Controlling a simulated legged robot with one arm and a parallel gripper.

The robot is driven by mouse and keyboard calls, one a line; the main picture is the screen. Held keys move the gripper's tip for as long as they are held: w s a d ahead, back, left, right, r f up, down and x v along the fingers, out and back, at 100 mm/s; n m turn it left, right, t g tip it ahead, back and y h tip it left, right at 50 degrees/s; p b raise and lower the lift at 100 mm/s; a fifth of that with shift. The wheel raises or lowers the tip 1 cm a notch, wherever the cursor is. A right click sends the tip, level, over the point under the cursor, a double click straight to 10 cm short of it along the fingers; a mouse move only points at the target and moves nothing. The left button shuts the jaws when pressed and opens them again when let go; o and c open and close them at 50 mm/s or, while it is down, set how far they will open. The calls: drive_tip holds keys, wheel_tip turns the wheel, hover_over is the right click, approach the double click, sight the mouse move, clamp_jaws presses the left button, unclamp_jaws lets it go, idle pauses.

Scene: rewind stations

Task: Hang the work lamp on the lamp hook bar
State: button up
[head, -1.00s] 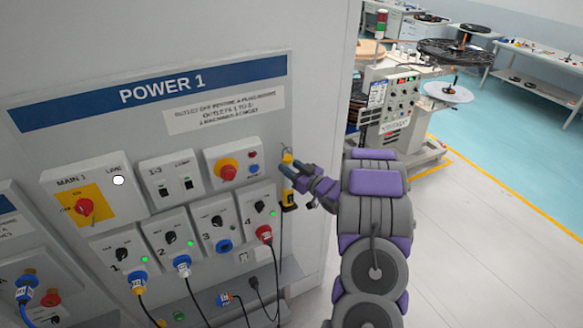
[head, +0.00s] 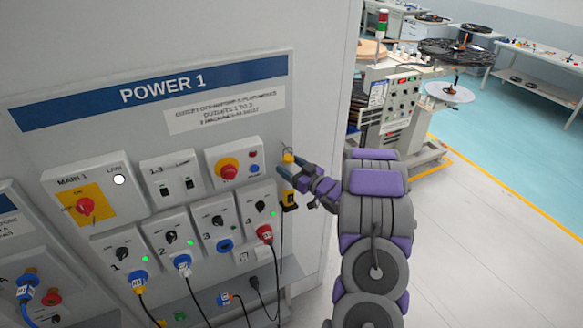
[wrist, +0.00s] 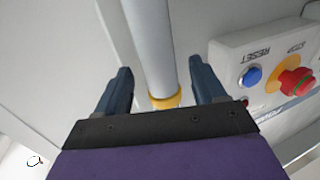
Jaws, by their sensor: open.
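The work lamp (head: 289,197), yellow and black with a pale tube, is upright at the right edge of the POWER 1 panel. A thin wire hook shows above its yellow top (head: 288,158). The lamp hook bar cannot be made out clearly there; I cannot tell how the hook sits on it. My gripper (head: 287,174) is at the lamp's middle and hides part of it. In the wrist view my gripper (wrist: 160,88) is open, with one finger on each side of the lamp's pale tube (wrist: 151,50) and gaps showing. A yellow collar (wrist: 165,101) sits near the palm.
The POWER 1 panel (head: 150,92) stands close on the left, with switches, plugs and hanging cables. The red stop button (wrist: 296,82) is close beside my gripper in the wrist view. A machine with reels (head: 398,103) stands behind. The floor at right is clear.

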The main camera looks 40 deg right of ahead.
drive_tip(key=s+d+b, duration=0.1)
drive_tip(key=s, duration=1.6)
drive_tip(key=shift+s+d, duration=0.15)
drive_tip(key=shift+d, duration=0.1)
drive_tip(key=shift+f, duration=0.1)
drive_tip(key=w+d+f+g+h+b, duration=0.1)
drive_tip(key=w+f+g+h+b, duration=0.1)
drive_tip(key=w+g+h+b, duration=0.3)
drive_tip(key=s+a+g+y+b, duration=0.1)
drive_tip(key=s+a+g+b, duration=0.1)
drive_tip(key=s+a+g, duration=0.3)
drive_tip(key=s+a+f+g+y+b, duration=0.1)
drive_tip(key=s+a+g+b, duration=0.2)
drive_tip(key=s+a, duration=1.1)
drive_tip(key=s+a+f+g+y+b, duration=0.1)
drive_tip(key=s+a+g+b, duration=0.2)
drive_tip(key=a, duration=1.7)
drive_tip(key=s+g, duration=0.3)
drive_tip(key=s, duration=0.4)
drive_tip(key=shift+s+f+m+g+y, duration=0.15)
drive_tip(key=shift+s+m+g+y, duration=0.1)
drive_tip(key=shift+m+g+y, duration=0.15)
